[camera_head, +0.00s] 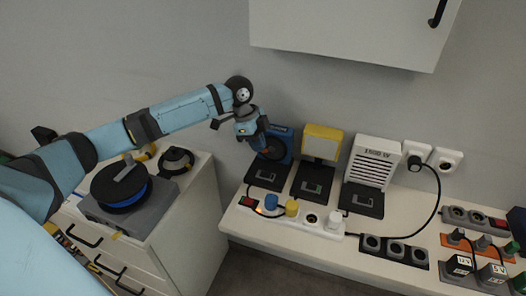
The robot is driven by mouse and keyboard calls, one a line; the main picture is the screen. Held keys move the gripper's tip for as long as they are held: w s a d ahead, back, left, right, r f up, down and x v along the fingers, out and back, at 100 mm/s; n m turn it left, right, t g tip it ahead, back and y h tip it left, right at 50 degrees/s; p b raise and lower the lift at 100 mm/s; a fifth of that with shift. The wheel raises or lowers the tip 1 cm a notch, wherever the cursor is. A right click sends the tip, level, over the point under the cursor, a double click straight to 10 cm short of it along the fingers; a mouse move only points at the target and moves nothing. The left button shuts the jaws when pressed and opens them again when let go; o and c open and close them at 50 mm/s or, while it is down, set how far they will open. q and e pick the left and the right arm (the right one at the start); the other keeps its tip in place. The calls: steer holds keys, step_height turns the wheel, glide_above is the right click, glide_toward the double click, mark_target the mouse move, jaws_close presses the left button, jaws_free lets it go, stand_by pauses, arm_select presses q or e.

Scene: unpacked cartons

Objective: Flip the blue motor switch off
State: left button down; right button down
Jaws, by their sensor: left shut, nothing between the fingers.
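The blue motor unit (284,136) stands against the wall at the left end of the white counter. It has a dark base plate (262,178) in front with a small switch on it, whose position is too small to tell. My left gripper (265,151) is shut and empty, right at the left front of the blue unit's upright part, and it hides some of it. I cannot tell whether the fingers touch it. My right gripper is not in view.
A yellow unit (322,142) and a white slatted unit (371,164) stand to the right, each with a dark base. A white power strip (289,217) with blue, yellow and white plugs runs along the front. A wall cabinet (350,28) hangs above. A black reel (122,187) sits at left.

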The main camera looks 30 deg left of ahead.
arm_select(q)
steer(key=v, duration=0.5)
steer(key=shift+s+a+r, duration=0.1)
steer(key=shift+s+a, duration=0.05)
steer(key=shift+a, duration=0.25)
